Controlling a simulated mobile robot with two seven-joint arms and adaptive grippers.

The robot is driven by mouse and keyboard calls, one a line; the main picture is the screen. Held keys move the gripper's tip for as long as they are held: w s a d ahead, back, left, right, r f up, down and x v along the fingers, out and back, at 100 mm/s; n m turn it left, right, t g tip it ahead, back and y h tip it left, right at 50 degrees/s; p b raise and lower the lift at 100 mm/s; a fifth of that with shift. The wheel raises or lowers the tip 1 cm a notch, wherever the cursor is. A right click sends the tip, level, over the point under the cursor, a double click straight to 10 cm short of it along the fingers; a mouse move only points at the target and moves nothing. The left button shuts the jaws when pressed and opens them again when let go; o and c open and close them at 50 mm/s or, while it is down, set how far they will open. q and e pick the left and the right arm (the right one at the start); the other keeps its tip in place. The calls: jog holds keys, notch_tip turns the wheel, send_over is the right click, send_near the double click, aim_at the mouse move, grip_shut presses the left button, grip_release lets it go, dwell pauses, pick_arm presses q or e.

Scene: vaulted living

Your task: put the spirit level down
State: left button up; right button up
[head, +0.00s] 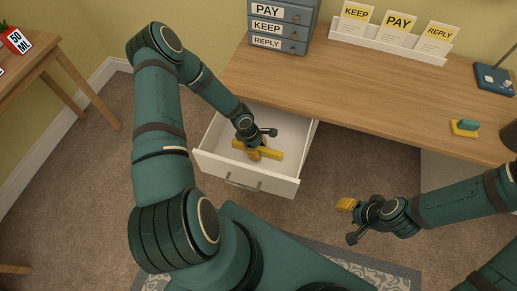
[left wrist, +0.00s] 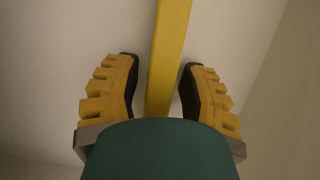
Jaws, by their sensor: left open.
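The spirit level, a yellow bar (head: 272,154), is inside the open white drawer (head: 248,178) and appears to lie on its floor. My left gripper (head: 254,153) reaches down into the drawer over the middle of the bar. In the left wrist view the bar (left wrist: 170,60) runs between the fingers of the left gripper (left wrist: 160,88). The fingers are open, one on each side, with a gap at the left finger and a narrower one at the right. My right gripper (head: 347,204) is away from the drawer, over the carpet; its finger opening is unclear.
The wooden desk (head: 365,95) stands behind the drawer. On it are a small drawer unit (head: 281,25), a white card rack (head: 388,42), a yellow and green object (head: 465,127) and a blue device (head: 495,78). A side table (head: 30,55) is at the left.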

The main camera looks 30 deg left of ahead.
pick_arm(q)
jog(key=p+v, duration=0.2)
jog(key=v, duration=1)
jog(key=shift+p, duration=0.35)
jog(key=shift+f, duration=0.1)
